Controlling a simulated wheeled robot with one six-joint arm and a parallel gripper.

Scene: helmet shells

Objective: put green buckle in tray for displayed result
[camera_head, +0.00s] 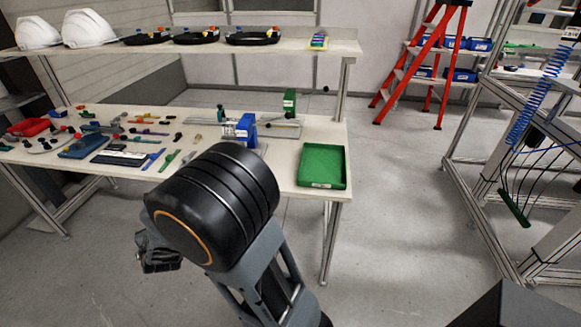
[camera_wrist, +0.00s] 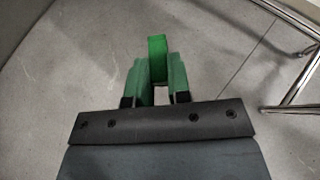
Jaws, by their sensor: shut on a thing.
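My gripper (camera_wrist: 157,76) is shut on a green buckle (camera_wrist: 157,47), whose bright green end shows between and beyond the two green fingers in the wrist view. The rest of the buckle is hidden by the fingers. Bare grey floor lies below it. In the head view my gripper (camera_head: 158,258) is partly hidden behind my wrist, in front of the table, and the buckle cannot be made out. An empty green tray (camera_head: 322,166) sits at the table's right front corner, right of my arm. A red tray (camera_head: 28,127) lies at the table's far left.
The table (camera_head: 225,145) holds several small parts and tools at left. A blue block (camera_head: 246,128) and a green block (camera_head: 290,101) stand on a fixture near the green tray. A shelf (camera_head: 190,47) above holds white helmet shells. Open floor lies right of the table.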

